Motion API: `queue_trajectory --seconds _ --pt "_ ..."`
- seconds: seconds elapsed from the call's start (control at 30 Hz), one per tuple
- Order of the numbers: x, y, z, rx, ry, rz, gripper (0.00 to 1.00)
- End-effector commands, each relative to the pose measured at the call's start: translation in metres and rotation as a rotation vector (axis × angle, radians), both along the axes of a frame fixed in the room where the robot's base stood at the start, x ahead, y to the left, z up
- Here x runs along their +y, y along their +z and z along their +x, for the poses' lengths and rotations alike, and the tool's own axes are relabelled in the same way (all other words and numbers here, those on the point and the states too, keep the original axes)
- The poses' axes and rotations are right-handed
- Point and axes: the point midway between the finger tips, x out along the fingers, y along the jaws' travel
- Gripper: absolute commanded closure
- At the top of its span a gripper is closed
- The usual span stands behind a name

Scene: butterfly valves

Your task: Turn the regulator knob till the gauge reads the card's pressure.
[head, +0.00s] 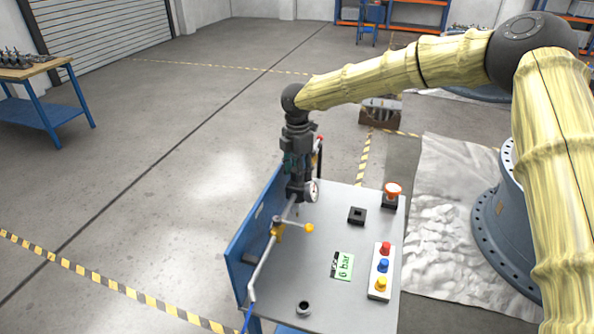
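My gripper (296,172) points straight down over the regulator (294,191) at the back left of the workbench panel. The regulator's knob is hidden behind or between my fingers, so I cannot tell whether they touch it or are closed. The round white-faced gauge (312,190) sits just right of the regulator. It is seen at a slant and too small to read. The card (343,266) lies flat on the panel and reads "6 bar" in dark print on light green.
A grey pipe (265,262) with a yellow-handled valve (293,229) runs along the panel's left side.

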Motion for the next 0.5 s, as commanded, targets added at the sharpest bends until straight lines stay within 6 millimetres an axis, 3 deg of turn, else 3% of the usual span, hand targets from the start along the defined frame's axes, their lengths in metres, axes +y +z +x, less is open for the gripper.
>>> queue_trajectory --seconds 0.27,0.5 --pt "0.0 0.012 0.001 -0.003 0.0 0.001 0.55" --pt "0.0 0.053 0.002 -0.004 -0.001 0.001 0.55"
